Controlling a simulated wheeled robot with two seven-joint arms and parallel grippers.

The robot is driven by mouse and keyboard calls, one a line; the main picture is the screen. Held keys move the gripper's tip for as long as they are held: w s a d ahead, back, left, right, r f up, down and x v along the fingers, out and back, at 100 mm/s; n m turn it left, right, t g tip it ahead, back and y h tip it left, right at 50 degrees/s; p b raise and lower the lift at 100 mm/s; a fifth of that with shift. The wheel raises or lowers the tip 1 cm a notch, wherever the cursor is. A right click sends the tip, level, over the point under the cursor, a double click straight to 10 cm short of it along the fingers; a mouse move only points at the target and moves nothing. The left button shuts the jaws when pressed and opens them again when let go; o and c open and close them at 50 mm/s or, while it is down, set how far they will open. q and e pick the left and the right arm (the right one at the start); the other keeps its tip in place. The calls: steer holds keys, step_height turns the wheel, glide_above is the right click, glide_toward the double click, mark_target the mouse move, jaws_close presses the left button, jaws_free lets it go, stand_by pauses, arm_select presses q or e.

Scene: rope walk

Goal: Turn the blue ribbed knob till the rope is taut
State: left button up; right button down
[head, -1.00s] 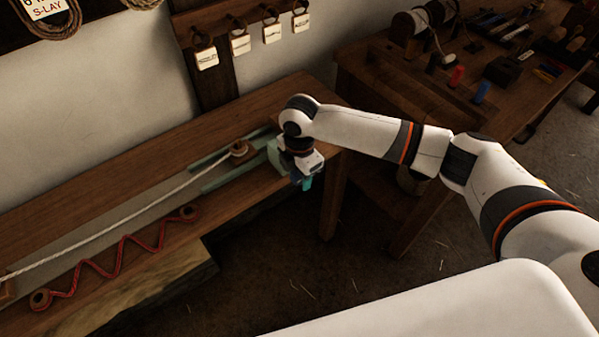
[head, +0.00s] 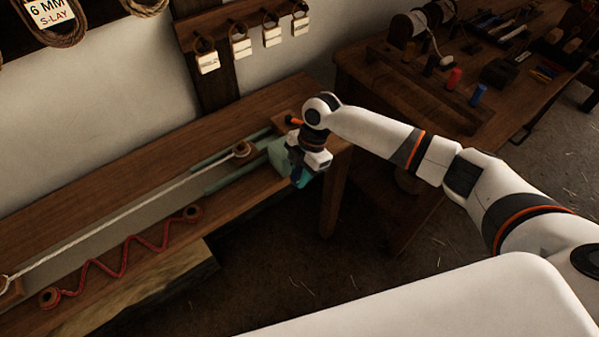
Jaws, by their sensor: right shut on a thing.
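The white rope (head: 120,219) runs along the bench from a post at the far left to a wooden spool (head: 242,149) on the green rails. It looks nearly straight, with little visible sag. The blue ribbed knob (head: 299,181) is at the right end of the green block (head: 279,153), mostly hidden by my right gripper (head: 301,174). My right gripper is shut on the knob, its wrist tilted over the bench's front right corner. My left gripper is out of view.
A red zigzag cord (head: 125,258) lies between two small spools on the bench front. A second table (head: 375,90) with tools and coloured spools stands at the back right. Tagged cards (head: 239,46) hang on the wall.

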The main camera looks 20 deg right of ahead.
steer(key=c, duration=1.2)
jaws_free()
steer(key=shift+c, duration=0.2)
steer(key=b+v, duration=0.1)
steer(key=v, duration=1.1)
